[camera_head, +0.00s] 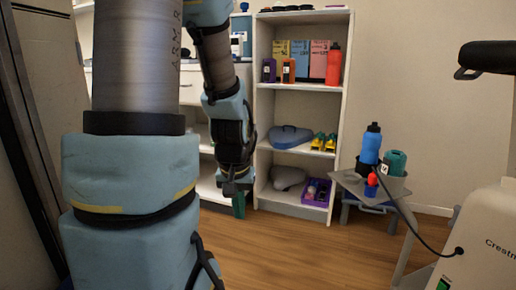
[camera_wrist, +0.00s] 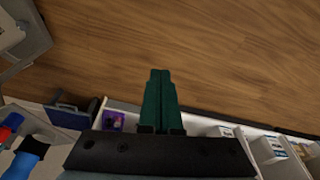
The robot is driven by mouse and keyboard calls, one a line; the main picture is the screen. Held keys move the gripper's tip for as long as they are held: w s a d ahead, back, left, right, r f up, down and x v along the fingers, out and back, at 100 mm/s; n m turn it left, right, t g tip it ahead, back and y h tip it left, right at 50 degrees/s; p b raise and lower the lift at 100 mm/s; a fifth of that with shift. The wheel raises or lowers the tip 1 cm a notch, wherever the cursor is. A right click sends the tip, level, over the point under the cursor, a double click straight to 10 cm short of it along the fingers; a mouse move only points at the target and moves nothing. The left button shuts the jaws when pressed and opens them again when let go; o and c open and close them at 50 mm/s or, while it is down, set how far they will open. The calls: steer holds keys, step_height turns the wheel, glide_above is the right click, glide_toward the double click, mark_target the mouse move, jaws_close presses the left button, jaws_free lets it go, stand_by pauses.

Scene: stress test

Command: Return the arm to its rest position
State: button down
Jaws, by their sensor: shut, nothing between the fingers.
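My arm fills the left of the head view, with a large grey and light-blue link in front. The forearm hangs down behind it, left of the shelf. My gripper (camera_head: 239,206) is at its lower end and points down above the wooden floor. In the wrist view my gripper (camera_wrist: 160,75) shows two green fingers side by side, touching along their length. It is shut with nothing between the fingers. Part of the arm is hidden behind the near link and above the picture's edge.
A white shelf (camera_head: 301,206) holds bottles, boxes, shoes and a purple bin (camera_head: 317,192). A small grey table (camera_head: 349,181) with a blue bottle (camera_head: 371,146) stands right. A cream machine (camera_head: 484,235) is at the right edge. The floor (camera_head: 290,250) between is clear.

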steer(key=s+a+r, duration=0.2)
steer(key=s+r, duration=0.1)
steer(key=s, duration=0.1)
step_height(320, 180, up, 37)
steer(key=p, duration=3.8)
steer(key=shift+w+r+g, duration=0.15)
steer(key=shift+r+g, duration=0.05)
steer(key=shift+g, duration=0.1)
